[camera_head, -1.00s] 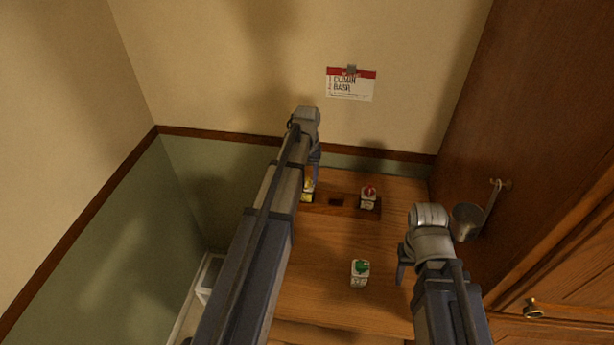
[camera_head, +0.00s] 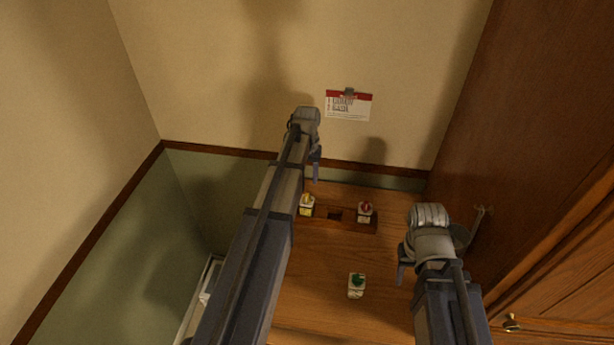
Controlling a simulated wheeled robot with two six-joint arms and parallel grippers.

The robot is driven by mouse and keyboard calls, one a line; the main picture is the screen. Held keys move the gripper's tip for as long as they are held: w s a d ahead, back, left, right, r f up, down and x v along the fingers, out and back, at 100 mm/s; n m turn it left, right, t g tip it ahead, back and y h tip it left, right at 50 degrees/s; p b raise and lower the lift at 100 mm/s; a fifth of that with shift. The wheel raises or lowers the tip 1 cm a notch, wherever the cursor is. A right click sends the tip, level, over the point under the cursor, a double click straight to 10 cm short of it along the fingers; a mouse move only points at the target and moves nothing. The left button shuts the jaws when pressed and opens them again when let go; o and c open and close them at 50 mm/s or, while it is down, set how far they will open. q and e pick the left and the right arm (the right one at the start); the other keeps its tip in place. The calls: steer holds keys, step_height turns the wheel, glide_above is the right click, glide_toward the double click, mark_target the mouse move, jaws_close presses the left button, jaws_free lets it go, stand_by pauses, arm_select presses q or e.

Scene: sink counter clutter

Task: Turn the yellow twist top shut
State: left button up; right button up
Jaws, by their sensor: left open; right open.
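A small white jar with a yellow twist top (camera_head: 307,204) stands in the left part of a wooden rack on the counter. My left gripper (camera_head: 316,171) is above and behind it in the picture, open and apart from the jar. Whether the yellow top is tight cannot be told at this size. A jar with a red top (camera_head: 365,211) stands at the right end of the rack (camera_head: 345,224). A jar with a green top (camera_head: 356,285) stands on the counter in front. My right gripper (camera_head: 404,266) is open and empty, right of the green-topped jar.
The wooden counter (camera_head: 315,275) is clear around the green-topped jar. A tall wooden cabinet (camera_head: 520,150) bounds the right side, with a metal cup (camera_head: 461,237) hanging on it. A sign (camera_head: 348,106) is on the back wall. A pale fixture (camera_head: 207,285) is at lower left.

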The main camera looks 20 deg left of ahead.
mark_target(307, 196)
arm_select(q)
steer(key=shift+f, duration=0.1)
stand_by(0.7)
step_height(307, 196, down, 8)
steer(key=b, duration=0.8)
steer(key=shift+r, duration=0.2)
jaws_close()
